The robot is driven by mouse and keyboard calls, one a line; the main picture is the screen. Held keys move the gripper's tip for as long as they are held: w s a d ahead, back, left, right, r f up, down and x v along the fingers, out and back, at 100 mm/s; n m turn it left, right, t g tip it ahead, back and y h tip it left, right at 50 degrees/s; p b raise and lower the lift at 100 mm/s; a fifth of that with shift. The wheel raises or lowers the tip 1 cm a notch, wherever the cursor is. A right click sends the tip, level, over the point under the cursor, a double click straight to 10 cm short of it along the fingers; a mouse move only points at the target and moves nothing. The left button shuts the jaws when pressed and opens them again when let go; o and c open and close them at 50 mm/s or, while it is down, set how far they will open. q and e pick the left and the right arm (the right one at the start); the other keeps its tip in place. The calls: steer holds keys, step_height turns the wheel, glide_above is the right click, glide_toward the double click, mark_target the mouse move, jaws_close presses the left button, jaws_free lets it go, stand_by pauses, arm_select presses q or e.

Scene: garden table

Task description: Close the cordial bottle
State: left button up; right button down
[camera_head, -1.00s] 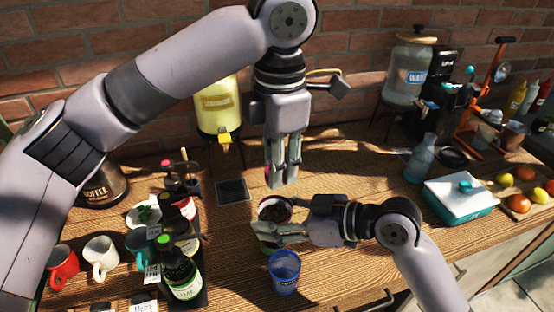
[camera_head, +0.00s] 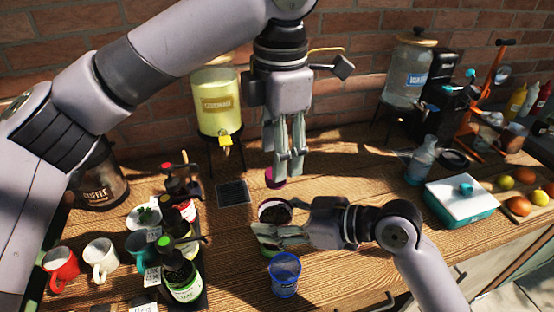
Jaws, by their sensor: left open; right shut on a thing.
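A clear bluish bottle (camera_head: 419,163) stands at the right. My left gripper (camera_head: 289,172) is open, pointing down above the middle of the table. A magenta thing (camera_head: 274,180) shows beside and partly behind its fingers; whether they touch cannot be told.
A blue tumbler (camera_head: 284,278) stands in front of my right gripper. Mugs (camera_head: 101,260) are at the left, and a yellow drink dispenser (camera_head: 217,105) is at the back. A white-lidded teal box (camera_head: 460,200) and a fruit board (camera_head: 519,206) are at the right.

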arm_select(q)
steer(key=shift+s+r, duration=0.1)
steer(key=shift+r, duration=0.6)
steer(key=shift+c, duration=0.2)
